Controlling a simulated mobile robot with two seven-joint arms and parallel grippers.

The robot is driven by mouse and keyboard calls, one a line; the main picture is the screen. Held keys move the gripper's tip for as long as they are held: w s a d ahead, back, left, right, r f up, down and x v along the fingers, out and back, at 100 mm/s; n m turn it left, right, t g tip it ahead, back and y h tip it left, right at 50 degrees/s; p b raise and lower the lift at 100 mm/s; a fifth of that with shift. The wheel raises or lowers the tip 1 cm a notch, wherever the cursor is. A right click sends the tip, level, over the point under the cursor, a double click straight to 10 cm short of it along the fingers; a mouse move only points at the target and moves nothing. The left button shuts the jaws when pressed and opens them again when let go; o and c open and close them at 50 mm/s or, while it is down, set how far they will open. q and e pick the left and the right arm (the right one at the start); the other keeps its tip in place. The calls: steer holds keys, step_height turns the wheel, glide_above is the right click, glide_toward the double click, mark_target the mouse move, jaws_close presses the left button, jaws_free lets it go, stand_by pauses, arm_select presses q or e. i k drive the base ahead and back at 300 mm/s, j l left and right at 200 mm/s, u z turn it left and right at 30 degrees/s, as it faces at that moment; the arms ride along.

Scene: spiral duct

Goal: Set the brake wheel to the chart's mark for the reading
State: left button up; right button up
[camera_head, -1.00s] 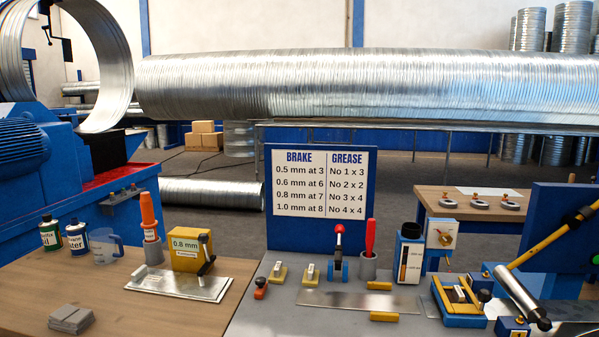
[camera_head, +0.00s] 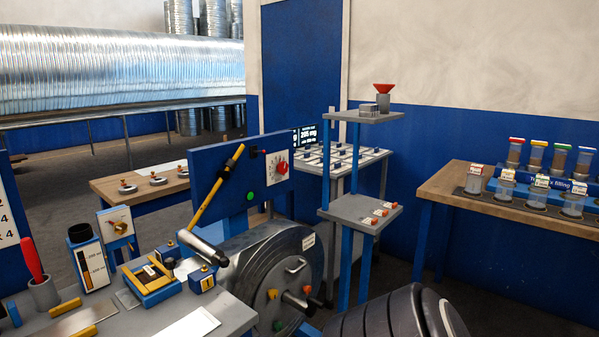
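A red round knob on a white plate with marks around it, which looks like the brake wheel (camera_head: 281,168), is on the upright blue panel (camera_head: 215,178) in the middle. Its setting is too small to read. Only the right edge of the chart (camera_head: 7,222) shows at the far left, with the ends of its grease lines; its brake column is out of view. The yellow gauge showing 0.8 mm is out of view now. Neither of my grippers is in view.
A yellow-handled lever (camera_head: 215,187) crosses the panel. Below stands a large dark coil (camera_head: 280,262) with coloured knobs. A grey-shelved stand (camera_head: 362,212) and a wooden bench with jars (camera_head: 440,187) are to the right.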

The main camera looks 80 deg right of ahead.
mark_target(282, 167)
steer(key=l+z, duration=0.2)
steer(key=z, duration=0.3)
steer(key=l+z, duration=0.2)
steer(key=z, duration=0.25)
steer(key=l+z, duration=0.25)
steer(key=l, duration=0.15)
steer(key=i+l+z, duration=0.4)
steer(key=l, duration=0.3)
steer(key=l+z, duration=0.15)
steer(key=l, duration=0.3)
steer(key=i+l, duration=0.2)
steer(key=l, duration=0.2)
steer(key=i+l+z, duration=0.1)
steer(key=l, duration=0.25)
steer(key=i+l, duration=0.5)
steer(key=l, duration=0.25)
steer(key=l+z, duration=0.05)
